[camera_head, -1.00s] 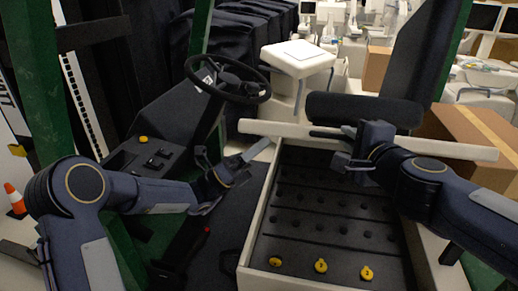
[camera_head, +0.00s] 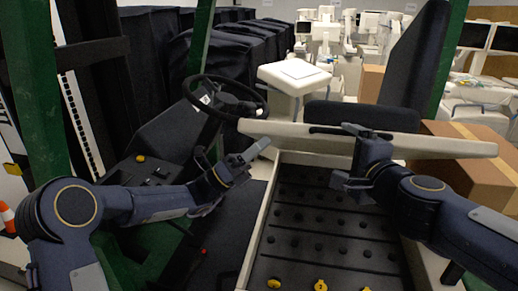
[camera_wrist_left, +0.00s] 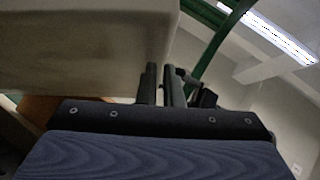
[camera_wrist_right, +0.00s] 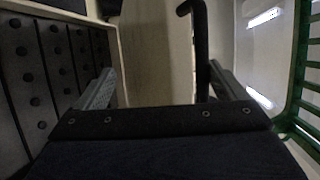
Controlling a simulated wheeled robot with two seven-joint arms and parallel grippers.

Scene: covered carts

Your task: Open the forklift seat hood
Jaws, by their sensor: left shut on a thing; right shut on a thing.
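The beige seat hood (camera_head: 445,146) is raised on edge above the open seat box (camera_head: 255,245), its dark seat cushion and backrest (camera_head: 415,60) tilted behind it. My right gripper (camera_head: 350,155) is at the hood's middle; in the right wrist view its fingers (camera_wrist_right: 160,88) stand wide apart with the beige hood (camera_wrist_right: 155,45) between them. My left gripper (camera_head: 258,152) is just below the hood's left end. In the left wrist view its fingers (camera_wrist_left: 163,85) are close together beside the beige panel (camera_wrist_left: 80,50); what is between them is not clear.
The dark box inside has rows of round studs and yellow knobs (camera_head: 320,285) at its front. A steering wheel (camera_head: 225,95) and dark console (camera_head: 155,140) are left. Green posts (camera_head: 30,90) flank me. A cardboard box (camera_head: 460,165) stands right, behind the hood.

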